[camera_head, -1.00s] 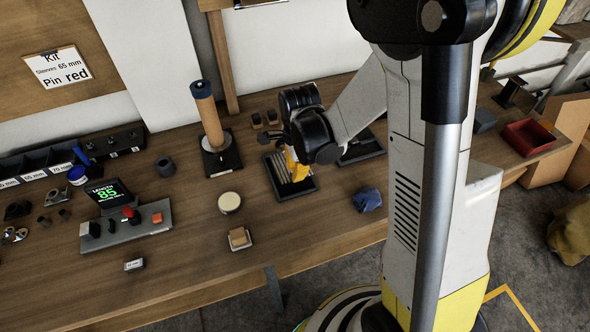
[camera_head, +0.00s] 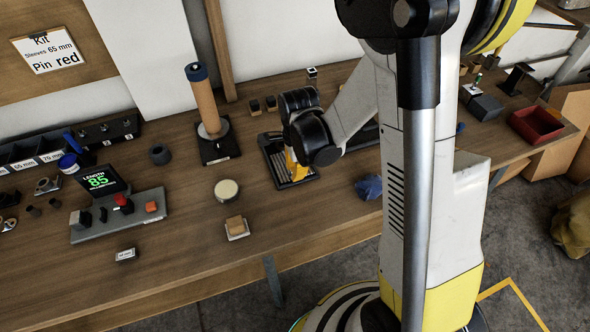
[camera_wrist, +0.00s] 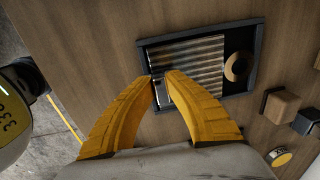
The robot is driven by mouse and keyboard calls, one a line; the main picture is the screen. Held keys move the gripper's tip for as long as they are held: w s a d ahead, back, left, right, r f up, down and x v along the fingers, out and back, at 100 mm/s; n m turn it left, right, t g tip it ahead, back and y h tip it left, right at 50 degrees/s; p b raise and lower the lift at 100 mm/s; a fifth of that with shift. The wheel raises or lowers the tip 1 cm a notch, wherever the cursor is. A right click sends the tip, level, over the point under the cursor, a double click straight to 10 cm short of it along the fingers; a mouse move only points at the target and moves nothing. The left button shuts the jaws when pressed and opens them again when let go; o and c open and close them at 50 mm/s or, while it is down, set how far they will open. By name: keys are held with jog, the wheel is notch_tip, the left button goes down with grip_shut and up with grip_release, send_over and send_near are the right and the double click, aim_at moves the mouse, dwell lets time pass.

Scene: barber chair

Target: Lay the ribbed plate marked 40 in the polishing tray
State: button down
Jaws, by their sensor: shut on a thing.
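A grey ribbed metal plate (camera_wrist: 205,55) lies within the outline of the dark-rimmed polishing tray (camera_wrist: 256,28) in the wrist view; I cannot tell whether it rests on the floor of the tray. The yellow fingers of my gripper (camera_wrist: 162,78) are shut on the plate's left end, at a small smooth part. No number is legible on the plate. A round tan piece with a dark centre (camera_wrist: 238,66) shows at the tray's right end. In the head view, my gripper (camera_head: 296,172) is over the tray (camera_head: 267,137) and hides much of it.
Small wooden blocks (camera_wrist: 280,106) stand beside the tray. A post with a tan roller (camera_head: 207,105) is left of it, and a blue cloth (camera_head: 369,187) is to its right. A round pale tin (camera_head: 226,190) and a length gauge (camera_head: 118,215) stand on the bench. A red bin (camera_head: 537,124) is far right.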

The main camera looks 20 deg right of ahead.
dwell(0.3)
jog(key=c, duration=1.4)
grip_release()
jog(key=r, duration=0.8)
jog(key=s+r, duration=0.1)
jog(key=r, duration=0.3)
